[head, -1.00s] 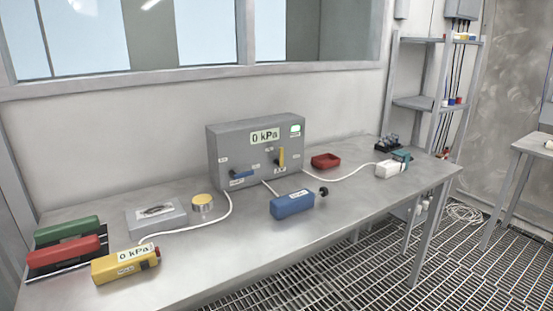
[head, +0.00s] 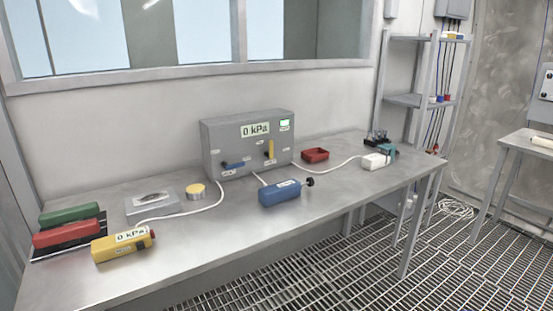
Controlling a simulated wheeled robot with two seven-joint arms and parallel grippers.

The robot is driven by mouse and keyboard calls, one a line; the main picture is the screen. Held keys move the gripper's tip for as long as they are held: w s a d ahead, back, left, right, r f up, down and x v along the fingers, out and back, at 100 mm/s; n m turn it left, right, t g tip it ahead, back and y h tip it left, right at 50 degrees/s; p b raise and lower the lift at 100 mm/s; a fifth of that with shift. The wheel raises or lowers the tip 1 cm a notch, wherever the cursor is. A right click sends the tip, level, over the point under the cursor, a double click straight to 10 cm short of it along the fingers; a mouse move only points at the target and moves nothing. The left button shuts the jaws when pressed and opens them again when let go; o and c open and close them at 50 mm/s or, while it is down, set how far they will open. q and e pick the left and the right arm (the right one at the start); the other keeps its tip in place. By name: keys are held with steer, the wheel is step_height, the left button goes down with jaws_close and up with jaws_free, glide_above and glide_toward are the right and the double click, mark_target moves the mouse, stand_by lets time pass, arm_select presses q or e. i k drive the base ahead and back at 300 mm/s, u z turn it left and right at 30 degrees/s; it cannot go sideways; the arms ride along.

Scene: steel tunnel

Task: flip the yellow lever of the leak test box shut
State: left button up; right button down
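The grey leak test box (head: 222,137) stands at the back middle of the steel table in the head view. Its display (head: 255,129) reads 0 kPa, and a green light (head: 285,124) shows at its upper right. The yellow lever (head: 271,149) is on the right part of its front face and points upright. A blue lever (head: 234,164) on the left part of the face lies about level. Neither of my grippers is in view.
White hoses run from the box. The front of the table is mostly clear.

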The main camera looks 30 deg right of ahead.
mark_target(268, 154)
steer(key=k, duration=0.3)
steer(key=z, duration=0.5)
steer(key=i, duration=1.25)
steer(key=u, duration=0.35)
